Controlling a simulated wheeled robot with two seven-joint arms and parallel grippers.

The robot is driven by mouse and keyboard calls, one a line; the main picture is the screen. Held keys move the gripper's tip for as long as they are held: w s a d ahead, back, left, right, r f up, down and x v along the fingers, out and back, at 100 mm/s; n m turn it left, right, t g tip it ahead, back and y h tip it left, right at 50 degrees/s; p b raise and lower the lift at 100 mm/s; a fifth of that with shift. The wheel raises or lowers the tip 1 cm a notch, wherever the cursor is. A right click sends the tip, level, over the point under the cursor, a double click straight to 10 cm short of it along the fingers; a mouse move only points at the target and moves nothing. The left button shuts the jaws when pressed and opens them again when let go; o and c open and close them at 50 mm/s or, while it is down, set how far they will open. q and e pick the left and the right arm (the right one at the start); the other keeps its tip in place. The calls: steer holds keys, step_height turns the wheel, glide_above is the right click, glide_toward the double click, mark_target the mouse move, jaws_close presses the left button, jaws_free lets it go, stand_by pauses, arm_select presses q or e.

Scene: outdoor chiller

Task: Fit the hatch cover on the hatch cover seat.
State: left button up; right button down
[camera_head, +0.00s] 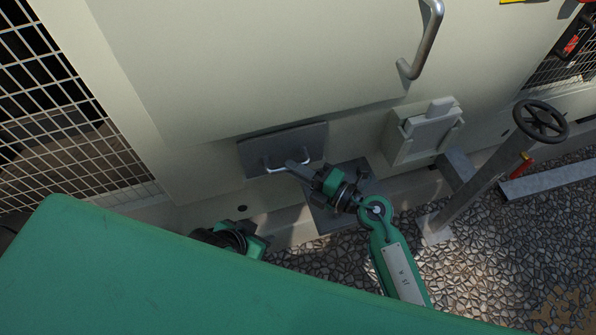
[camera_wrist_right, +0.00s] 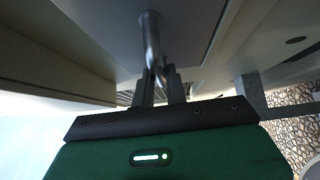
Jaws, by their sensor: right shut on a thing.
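The hatch cover (camera_head: 298,139) is a dark grey rectangular plate with a silver bar handle (camera_head: 273,168), lying against the pale cabinet wall low down. My right gripper (camera_head: 294,165) is shut on this handle. The right wrist view shows its two dark fingers (camera_wrist_right: 160,86) pinching the silver handle bar (camera_wrist_right: 151,40), with the cover's grey face around the handle's root. I cannot make out the hatch cover seat; it may be hidden behind the cover. My left gripper (camera_head: 247,243) is low, partly hidden behind my green body, and its fingers cannot be made out.
A pale box with a flap (camera_head: 425,130) sticks out of the wall to the right. A black handwheel (camera_head: 541,119) stands on a slanted post. A grey plate (camera_head: 322,217) lies below my right gripper. A large bent handle (camera_head: 425,45) is above; mesh is at left.

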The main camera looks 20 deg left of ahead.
steer(key=shift+w+a, duration=0.25)
steer(key=shift+w, duration=0.1)
steer(key=c, duration=0.9)
jaws_free()
steer(key=shift+o, duration=0.2)
steer(key=p+v, duration=0.1)
steer(key=v, duration=0.6)
steer(key=shift+p, duration=0.3)
steer(key=shift+s+d, duration=0.1)
